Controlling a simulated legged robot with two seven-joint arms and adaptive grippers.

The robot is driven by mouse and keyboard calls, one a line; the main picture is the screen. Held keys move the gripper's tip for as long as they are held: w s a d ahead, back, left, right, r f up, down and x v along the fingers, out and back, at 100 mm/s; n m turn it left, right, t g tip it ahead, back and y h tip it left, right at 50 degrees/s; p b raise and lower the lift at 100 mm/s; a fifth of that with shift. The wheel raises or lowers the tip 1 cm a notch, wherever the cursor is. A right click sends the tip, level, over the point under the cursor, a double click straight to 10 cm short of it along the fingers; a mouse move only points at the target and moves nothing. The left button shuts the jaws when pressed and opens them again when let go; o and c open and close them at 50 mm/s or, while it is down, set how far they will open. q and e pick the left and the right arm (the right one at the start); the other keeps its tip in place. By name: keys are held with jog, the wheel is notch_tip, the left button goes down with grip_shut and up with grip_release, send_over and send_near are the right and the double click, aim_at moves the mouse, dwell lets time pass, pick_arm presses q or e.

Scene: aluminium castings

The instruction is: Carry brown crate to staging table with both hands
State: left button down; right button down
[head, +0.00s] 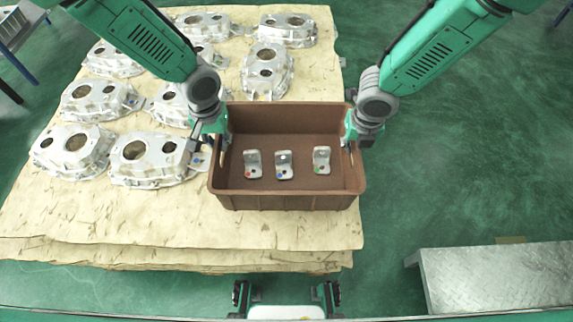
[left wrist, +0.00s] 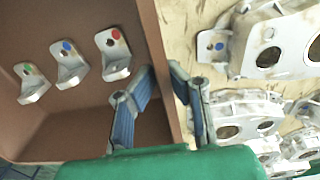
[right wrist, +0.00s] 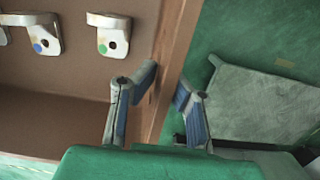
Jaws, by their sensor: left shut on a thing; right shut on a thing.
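The brown crate (head: 286,202) is in the middle of the head view, over the front right part of a paper-covered surface. I cannot tell whether it rests there or is held just above. Three metal brackets with red, blue and green dots stand inside it (head: 253,164). My left gripper (head: 222,146) is shut on the crate's left wall, one finger inside and one outside, as the left wrist view (left wrist: 168,105) shows. My right gripper (head: 349,143) is shut on the right wall, with its fingers on both sides in the right wrist view (right wrist: 160,100).
Several aluminium castings (head: 148,158) cover the paper-covered surface (head: 150,225) left of and behind the crate. A grey metal-topped table or platform (head: 500,278) stands at the lower right. Green floor lies open to the right of the crate.

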dwell(0.6)
